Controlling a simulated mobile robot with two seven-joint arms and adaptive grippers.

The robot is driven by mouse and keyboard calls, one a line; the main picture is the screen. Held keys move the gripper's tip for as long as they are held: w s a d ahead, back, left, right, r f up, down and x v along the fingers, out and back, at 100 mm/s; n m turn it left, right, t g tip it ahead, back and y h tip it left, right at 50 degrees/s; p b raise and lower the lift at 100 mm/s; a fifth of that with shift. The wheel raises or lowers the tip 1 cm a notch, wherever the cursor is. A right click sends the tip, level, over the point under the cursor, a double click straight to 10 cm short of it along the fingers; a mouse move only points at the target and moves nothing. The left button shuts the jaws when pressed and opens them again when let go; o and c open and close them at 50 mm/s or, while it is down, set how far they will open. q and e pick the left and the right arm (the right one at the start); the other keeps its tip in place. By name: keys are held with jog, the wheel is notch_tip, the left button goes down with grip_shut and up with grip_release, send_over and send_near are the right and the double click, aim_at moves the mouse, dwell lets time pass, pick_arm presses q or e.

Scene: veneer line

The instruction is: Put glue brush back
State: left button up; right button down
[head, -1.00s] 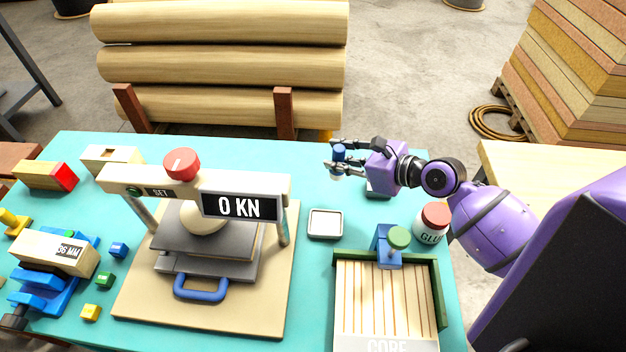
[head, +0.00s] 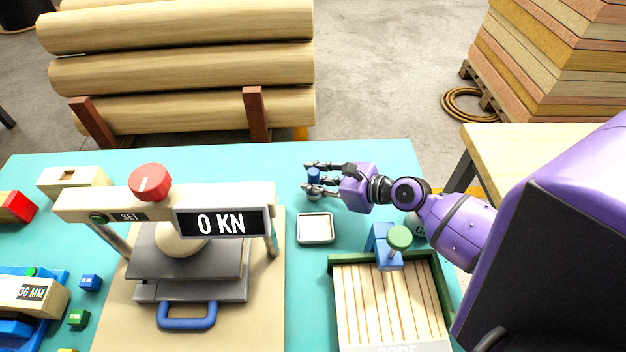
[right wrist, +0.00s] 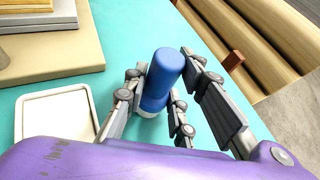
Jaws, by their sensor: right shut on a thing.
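My right gripper (head: 311,180) is shut on a blue cylinder, seemingly the handle of the glue brush (head: 314,175), above the far middle of the teal table. In the right wrist view the glue brush (right wrist: 164,78) stands roughly upright between the fingers, with a pale part below the blue. Its lower end is largely hidden, so I cannot tell whether it touches anything. A shallow white-lined tray (head: 315,229) lies just nearer than the gripper; it also shows in the right wrist view (right wrist: 53,117). The glue jar (head: 415,229) is mostly hidden behind my right arm. My left gripper is out of view.
A press with a 0 KN display (head: 223,222) stands left of the tray. Logs (head: 180,75) lie beyond the table.

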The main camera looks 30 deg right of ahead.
jog(key=shift+w+r, duration=0.1)
jog(key=c, duration=1.5)
grip_release()
jog(key=shift+f, duration=0.2)
jog(key=shift+o, duration=0.2)
jog(key=shift+r, duration=0.3)
jog(key=v, duration=1.2)
jog(key=shift+f+b, duration=0.2)
jog(key=shift+b, duration=0.2)
